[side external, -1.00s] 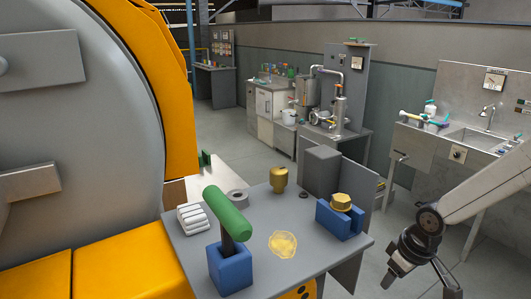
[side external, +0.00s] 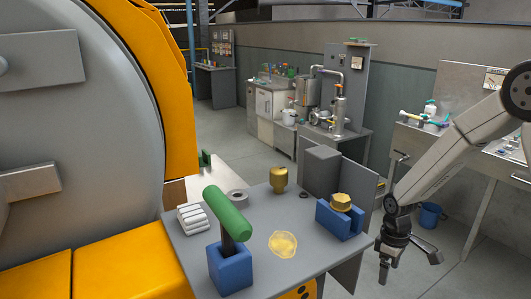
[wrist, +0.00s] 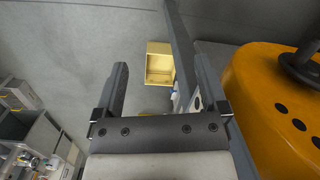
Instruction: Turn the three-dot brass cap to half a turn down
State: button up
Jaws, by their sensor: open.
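Two upright brass pieces show in the side external view. One brass cap (side external: 279,180) stands at the back of the grey table. A hex-topped brass cap (side external: 341,203) sits in a blue holder (side external: 342,221) at the table's right. I cannot make out dots on either. In the wrist view three black dots (wrist: 299,124) run along an orange housing (wrist: 255,90), below a dark round knob (wrist: 300,66). My gripper (side external: 409,263) is open and empty, right of the table and apart from it. Its fingers also show in the wrist view (wrist: 161,62).
The grey table (side external: 200,256) also bears a green-handled tool (side external: 228,211) in a blue block, white bars (side external: 193,217) and a flat brass-coloured disc (side external: 283,244). A grey upright box (side external: 321,170) stands behind. A yellow box (wrist: 158,66) lies beyond my fingers.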

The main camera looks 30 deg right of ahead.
jog(key=w+d+r+m+t, duration=0.1)
jog(key=w+d+r+t, duration=0.15)
jog(key=w, duration=0.45)
jog(key=w+d+r+m+t, duration=0.1)
jog(key=w+d+r, duration=0.3)
jog(key=w, duration=0.3)
jog(key=w+r+m+t+h, duration=0.15)
jog(key=w+r, duration=0.25)
jog(key=r, duration=0.4)
jog(key=w+r+t, duration=0.2)
jog(key=w+r, duration=0.2)
jog(key=r, duration=0.4)
jog(key=w+r+m+t+h, duration=0.1)
jog(key=w+r+t, duration=0.1)
jog(key=w+r, duration=0.45)
jog(key=n+g+y, duration=0.2)
jog(key=n+g, duration=0.6)
jog(key=n, duration=1.1)
send_over(279, 169)
jog(key=shift+w+d+r, duration=0.15)
jog(key=shift+w+r, duration=0.05)
jog(key=shift+r, duration=0.1)
jog(key=shift+s+n, duration=0.15)
jog(key=shift+n, duration=0.1)
